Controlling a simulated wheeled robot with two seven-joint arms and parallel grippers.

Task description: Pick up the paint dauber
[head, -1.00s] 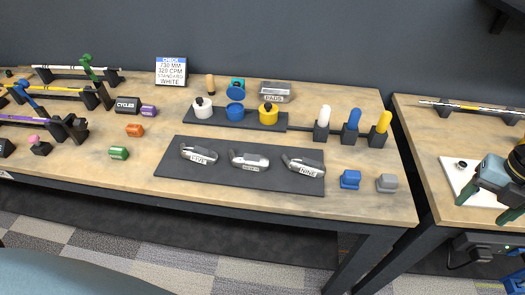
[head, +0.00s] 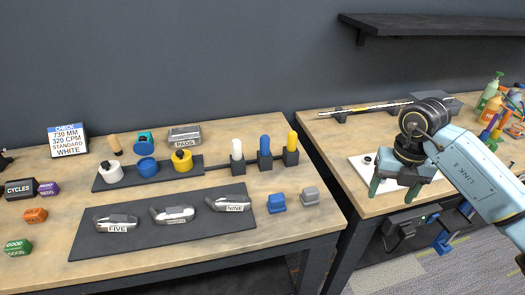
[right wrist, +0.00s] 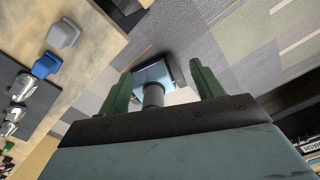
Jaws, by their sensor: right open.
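Upright rounded sticks, white (head: 237,150), blue (head: 265,146) and yellow (head: 292,142), stand in black holders on the left table. A small tan peg (head: 115,145) stands behind the paint pots. I cannot tell for sure which of these is the paint dauber. My right gripper (head: 394,188) is open and empty, pointing down at the front of the right table, well to the right of the sticks. In the right wrist view its two green fingers (right wrist: 162,85) are apart with nothing held. My left gripper is not in view.
White (head: 109,174), blue (head: 146,168) and yellow (head: 182,164) pots stand on a dark tray. Club heads lie on a dark mat (head: 150,244). Blue (head: 276,203) and grey (head: 310,196) blocks sit near the front edge. A gap separates the tables. A shelf (head: 440,25) hangs above right.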

